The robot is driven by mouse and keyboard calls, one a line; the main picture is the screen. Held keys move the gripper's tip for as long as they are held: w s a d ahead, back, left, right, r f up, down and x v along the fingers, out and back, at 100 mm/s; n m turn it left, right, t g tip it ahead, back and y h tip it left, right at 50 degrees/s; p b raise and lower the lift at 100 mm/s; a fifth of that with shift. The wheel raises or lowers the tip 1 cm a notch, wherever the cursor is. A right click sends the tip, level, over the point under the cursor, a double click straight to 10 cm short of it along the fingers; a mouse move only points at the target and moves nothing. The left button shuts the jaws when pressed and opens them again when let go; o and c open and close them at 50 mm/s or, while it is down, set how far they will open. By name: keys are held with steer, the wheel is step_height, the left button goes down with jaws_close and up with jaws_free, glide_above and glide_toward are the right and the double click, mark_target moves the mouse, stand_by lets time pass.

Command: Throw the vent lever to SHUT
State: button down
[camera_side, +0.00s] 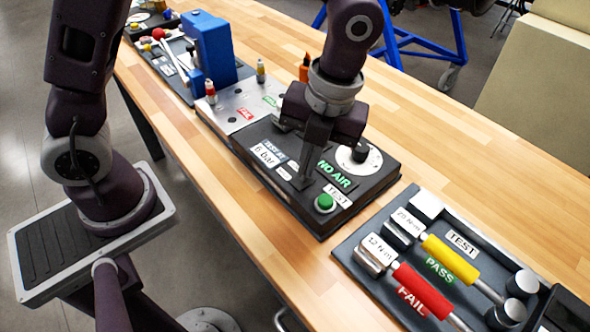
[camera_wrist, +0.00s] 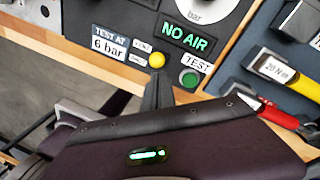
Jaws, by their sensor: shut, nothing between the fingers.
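A yellow ball knob (camera_wrist: 157,60), likely the end of the vent lever, shows on the dark test stand (camera_side: 375,187). It sits just right of two small white labels (camera_wrist: 140,50), whose words are too small to read surely. The lever's shaft and direction cannot be made out. My gripper (camera_side: 302,181) is shut and empty, pointing down at the panel between the small labels and the NO AIR display. In the wrist view its fingertips (camera_wrist: 158,80) are just below the knob; I cannot tell whether they touch it. In the side view the knob is hidden by my fingers.
The panel also holds a green TEST button (camera_side: 325,202), a lit NO AIR display (camera_side: 336,174) and a gauge (camera_side: 352,162). A tray (camera_side: 345,251) with red and yellow torque wrenches lies right. A blue block (camera_side: 215,45) stands farther back on the bench.

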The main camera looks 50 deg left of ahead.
steer(key=shift+s, duration=0.15)
steer(key=shift+s+f, duration=0.35)
steer(key=shift+s, duration=0.25)
steer(key=d+r, duration=0.3)
steer(key=r, duration=0.8)
steer(key=shift+s+d, duration=0.35)
steer(key=shift+d, duration=0.05)
